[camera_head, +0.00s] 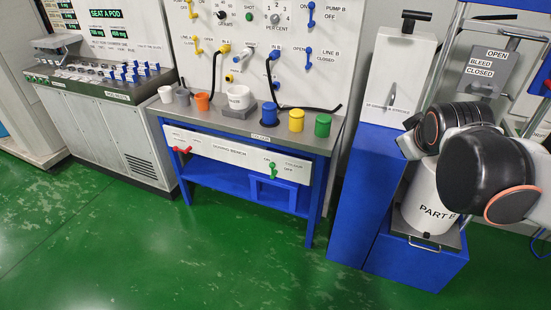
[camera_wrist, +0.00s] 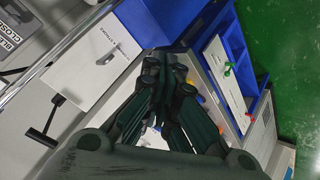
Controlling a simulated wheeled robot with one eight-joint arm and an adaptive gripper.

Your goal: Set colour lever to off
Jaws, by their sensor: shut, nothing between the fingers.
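The dosing bench's white front panel (camera_head: 225,155) carries a green lever (camera_head: 273,170) at its right end, beside small lettering that seems to read colour, with ON and OFF marks. The green handle points roughly downward; which mark it stands at is too small to tell. A red lever (camera_head: 182,150) is at the panel's left end. The wrist view also shows the green lever (camera_wrist: 228,70) and the red lever (camera_wrist: 248,114), beyond my fingers. My gripper (camera_wrist: 166,62) is shut and empty, apart from both levers. In the head view my arm hides its fingertips.
Cups and coloured canisters (camera_head: 296,120) stand on the bench top. A blue cabinet (camera_head: 362,180) with a white hopper (camera_head: 398,75) stands right of the bench, near my arm. A white drum (camera_head: 425,205) is partly behind my arm. Green floor (camera_head: 200,250) before the bench is clear.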

